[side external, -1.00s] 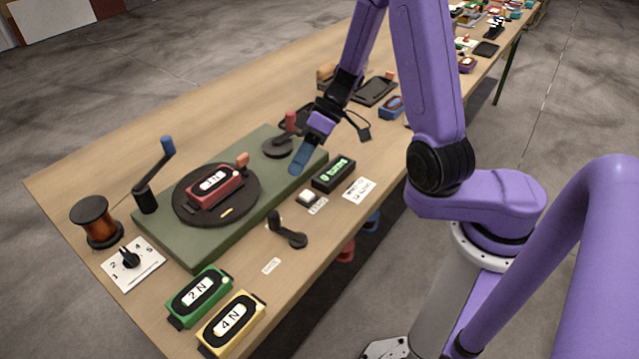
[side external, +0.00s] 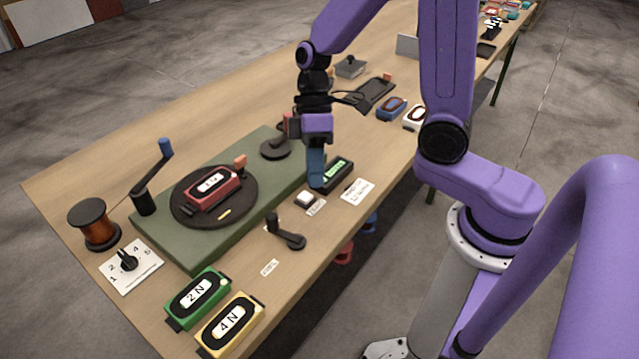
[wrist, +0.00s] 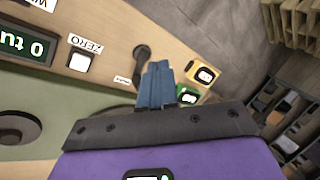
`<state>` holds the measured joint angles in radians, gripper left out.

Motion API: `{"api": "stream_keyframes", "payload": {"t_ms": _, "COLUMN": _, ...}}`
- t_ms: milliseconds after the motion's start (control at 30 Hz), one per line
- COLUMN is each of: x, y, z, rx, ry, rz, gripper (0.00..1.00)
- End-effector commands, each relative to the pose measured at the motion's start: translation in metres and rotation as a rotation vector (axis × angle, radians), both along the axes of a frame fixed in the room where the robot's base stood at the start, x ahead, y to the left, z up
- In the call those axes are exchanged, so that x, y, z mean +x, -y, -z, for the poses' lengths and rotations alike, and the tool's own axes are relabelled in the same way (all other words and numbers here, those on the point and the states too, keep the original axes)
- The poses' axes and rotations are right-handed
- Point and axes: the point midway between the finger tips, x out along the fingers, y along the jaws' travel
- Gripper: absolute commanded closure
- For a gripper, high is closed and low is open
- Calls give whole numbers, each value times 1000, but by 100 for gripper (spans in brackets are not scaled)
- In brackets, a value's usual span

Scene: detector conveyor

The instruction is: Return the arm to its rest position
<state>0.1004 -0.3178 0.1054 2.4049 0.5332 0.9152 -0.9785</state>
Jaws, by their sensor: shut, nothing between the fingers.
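My gripper (side external: 315,182) is shut and empty, its blue fingers pointing down. In the side view it hangs over the front edge of the green base plate, beside the turns counter (side external: 338,173); I cannot tell its exact height. In the wrist view the blue fingers (wrist: 157,72) are together with nothing between them, and the counter (wrist: 28,46) shows at the left. The arm is bent over the table, with the forearm reaching down from the upper right.
A white button (side external: 308,200) and black lever (side external: 287,234) stand in front. Green (side external: 197,297) and yellow (side external: 231,323) blocks lie at the near corner.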

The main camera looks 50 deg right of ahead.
Motion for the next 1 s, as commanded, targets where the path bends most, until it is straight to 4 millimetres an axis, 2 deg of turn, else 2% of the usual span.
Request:
{"api": "stream_keyframes", "payload": {"t_ms": 467, "x": -55, "y": 18, "z": -16, "rx": -176, "ry": 69, "rz": -147, "gripper": 100}}
{"api": "stream_keyframes", "payload": {"t_ms": 1000, "x": -118, "y": 45, "z": -35, "rx": -288, "ry": 252, "rz": -253, "gripper": 100}}
